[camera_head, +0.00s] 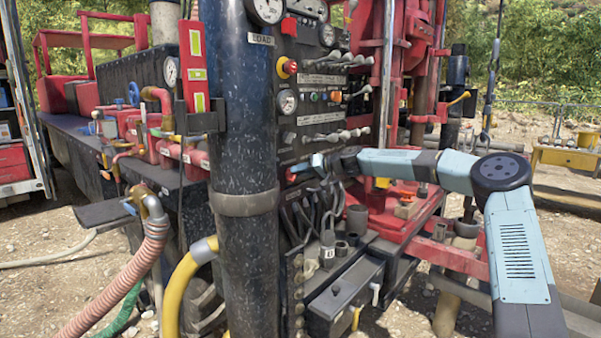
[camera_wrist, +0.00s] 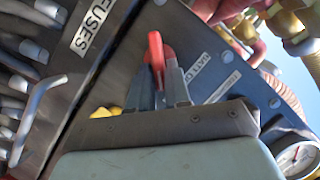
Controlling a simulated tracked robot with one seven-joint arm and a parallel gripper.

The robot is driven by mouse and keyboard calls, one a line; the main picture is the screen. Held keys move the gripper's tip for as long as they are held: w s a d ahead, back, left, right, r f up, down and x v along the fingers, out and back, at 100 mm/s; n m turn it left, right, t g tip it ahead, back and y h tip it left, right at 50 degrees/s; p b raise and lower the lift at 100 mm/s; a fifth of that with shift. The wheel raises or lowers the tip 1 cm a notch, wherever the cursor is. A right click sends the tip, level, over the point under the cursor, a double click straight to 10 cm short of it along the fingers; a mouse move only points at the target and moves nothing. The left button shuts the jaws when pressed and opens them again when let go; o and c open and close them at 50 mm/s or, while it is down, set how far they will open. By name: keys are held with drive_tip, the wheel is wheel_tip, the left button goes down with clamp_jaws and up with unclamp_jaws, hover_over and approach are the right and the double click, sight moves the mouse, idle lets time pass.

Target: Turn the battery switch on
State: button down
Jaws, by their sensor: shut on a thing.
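The battery switch shows as a red handle (camera_wrist: 155,50) on the dark panel in the wrist view. In the head view its red part (camera_head: 297,169) shows low on the control panel, just left of my gripper (camera_head: 318,163). In the wrist view my gripper (camera_wrist: 160,88) has its two grey fingers closed on either side of the red handle. The handle's upper end sticks out past the fingertips. The handle's base and pivot are partly hidden by the fingers.
In the wrist view a FUSES label (camera_wrist: 93,27) and a bent metal lever (camera_wrist: 36,110) lie to the left, and a gauge (camera_wrist: 297,158) at lower right. In the head view a thick dark column (camera_head: 243,120) stands close left of the gripper, with valve levers (camera_head: 338,136) above it.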

drive_tip(key=shift+w+d+f+m+y, duration=0.1)
drive_tip(key=shift+f+m+y, duration=0.15)
drive_tip(key=shift+m+y, duration=0.75)
drive_tip(key=shift+w+d+f+m+y, duration=0.1)
drive_tip(key=shift+f+m+y, duration=0.15)
drive_tip(key=shift+m, duration=1.35)
drive_tip(key=shift+w+f+m+y, duration=0.1)
drive_tip(key=shift+f+m+y, duration=0.15)
drive_tip(key=shift+m+y, duration=0.75)
drive_tip(key=shift+f+m+h, duration=0.1)
drive_tip(key=shift+m+h, duration=0.2)
drive_tip(key=shift+h, duration=0.05)
drive_tip(key=c, duration=1.2)
unclamp_jaws()
drive_tip(key=shift+g, duration=0.4)
drive_tip(key=shift+o, duration=0.2)
drive_tip(key=v, duration=1.3)
drive_tip(key=shift+d, duration=0.35)
drive_tip(key=shift+s+f, duration=0.1)
